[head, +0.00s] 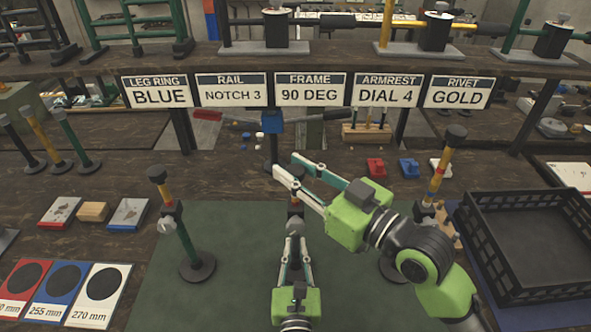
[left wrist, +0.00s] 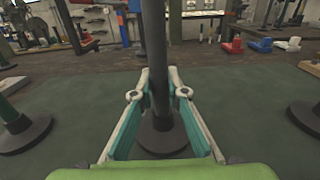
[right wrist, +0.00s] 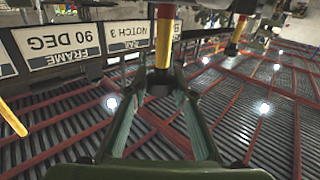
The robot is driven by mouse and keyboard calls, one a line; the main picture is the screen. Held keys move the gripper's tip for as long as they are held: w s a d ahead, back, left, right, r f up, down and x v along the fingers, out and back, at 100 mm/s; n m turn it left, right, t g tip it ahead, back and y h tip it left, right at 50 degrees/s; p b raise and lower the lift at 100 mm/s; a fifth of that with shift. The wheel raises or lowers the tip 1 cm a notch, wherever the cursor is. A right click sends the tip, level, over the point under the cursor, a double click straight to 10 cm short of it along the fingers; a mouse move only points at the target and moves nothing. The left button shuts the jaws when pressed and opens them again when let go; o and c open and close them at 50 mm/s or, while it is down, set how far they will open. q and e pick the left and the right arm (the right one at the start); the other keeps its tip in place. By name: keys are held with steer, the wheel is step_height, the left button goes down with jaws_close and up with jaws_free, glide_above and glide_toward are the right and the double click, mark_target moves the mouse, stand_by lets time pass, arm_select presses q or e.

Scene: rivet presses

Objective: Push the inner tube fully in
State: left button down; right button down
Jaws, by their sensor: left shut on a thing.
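The middle stand's dark outer tube (left wrist: 154,50) rises from a round black base (left wrist: 162,138) in the left wrist view. My left gripper (head: 296,228) is shut on this tube from the front. In the right wrist view, which is upside down, a yellow inner tube (right wrist: 165,38) with a red band ends in a black knob (right wrist: 161,84). My right gripper (right wrist: 160,88) is open, with its fingers on either side of the knob. In the head view my right gripper (head: 288,172) reaches in from the right and hides the inner tube's upper part.
Similar stands rise at left (head: 190,240) and right (head: 438,170). A black crate (head: 482,262) stands at the right. A blue fixture with a red handle (head: 268,122) is behind my grippers. Signs (head: 311,90) hang along the shelf. The green mat (head: 240,225) has bare areas.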

mark_target(297, 205)
steer(key=shift+f, duration=1.85)
steer(key=c, duration=1.7)
jaws_free()
steer(key=shift+f, duration=0.1)
steer(key=shift+r, duration=0.2)
steer(key=shift+s+d, duration=0.1)
steer(key=shift+v, duration=5.85)
